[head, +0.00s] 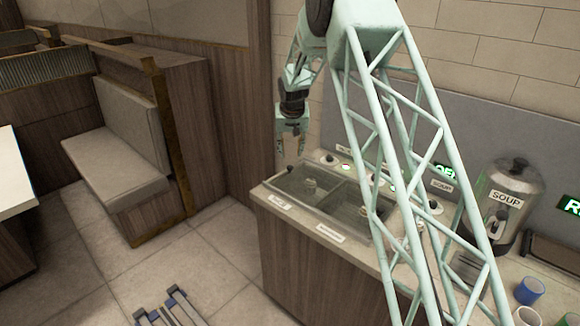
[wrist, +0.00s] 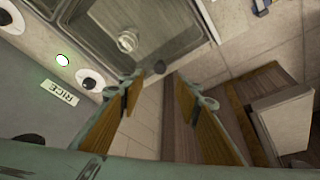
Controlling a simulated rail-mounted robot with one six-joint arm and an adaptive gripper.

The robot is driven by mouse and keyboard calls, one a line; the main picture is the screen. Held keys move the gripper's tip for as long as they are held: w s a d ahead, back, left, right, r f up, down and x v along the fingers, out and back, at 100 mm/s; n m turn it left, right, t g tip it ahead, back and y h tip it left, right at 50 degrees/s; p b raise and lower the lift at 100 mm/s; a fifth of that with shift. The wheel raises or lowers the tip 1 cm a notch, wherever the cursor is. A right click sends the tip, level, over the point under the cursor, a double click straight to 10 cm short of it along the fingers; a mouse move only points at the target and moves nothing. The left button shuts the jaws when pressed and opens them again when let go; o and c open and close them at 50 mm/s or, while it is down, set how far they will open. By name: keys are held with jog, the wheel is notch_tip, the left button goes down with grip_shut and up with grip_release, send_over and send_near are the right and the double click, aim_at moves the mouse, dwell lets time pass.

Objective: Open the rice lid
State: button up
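The left glass lid with a pale knob (head: 310,187) lies shut over the left well of the counter. It also shows in the wrist view (wrist: 165,22), with its round knob (wrist: 127,40) near the top. A RICE label (wrist: 60,92) is on the grey back panel beside this end of the counter. My gripper (head: 291,151) hangs pointing down above and left of the counter's left end, apart from the lid. Its fingers (wrist: 158,80) are spread, with nothing between them.
A second glass lid (head: 350,205) lies to the right, partly behind my arm. White dials (head: 329,159) line the counter's back. A soup pot (head: 512,195) and a blue cup (head: 529,290) stand right.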

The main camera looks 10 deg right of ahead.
aim_at(290, 167)
jog(key=shift+b+x, duration=0.3)
jog(key=shift+x, duration=5)
jog(key=shift+c, duration=0.6)
jog(key=shift+f, duration=0.1)
grip_shut()
